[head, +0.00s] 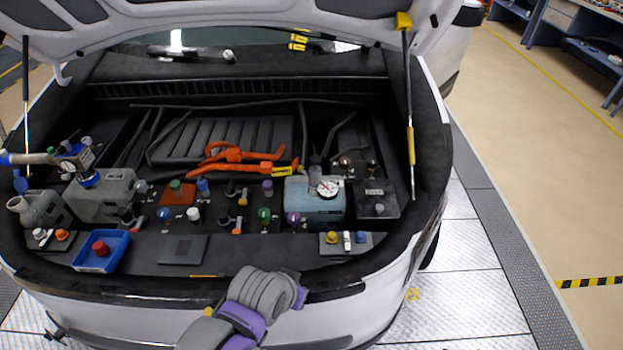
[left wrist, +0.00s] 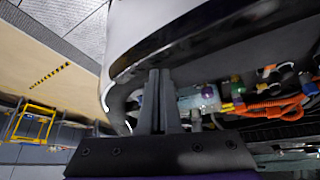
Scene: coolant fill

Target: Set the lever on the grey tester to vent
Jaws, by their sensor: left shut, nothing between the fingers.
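A grey fitting with a barrel, a pale label and a blue collar (head: 78,160) sits upright on a grey tank at the left of the open car bay; it looks like the grey tester. Its lever is too small to make out, so its setting cannot be told. My left gripper (left wrist: 160,105) is shut and empty in the left wrist view, pointing past the car's edge. It is far from the fitting. In the head view a grey and purple arm of mine reaches over the front edge; no fingers show there. My right gripper is not seen.
A blue tray (head: 101,251) holds a red cap at front left. Several coloured caps crowd the middle. The raised lid hangs above; floor at right is clear.

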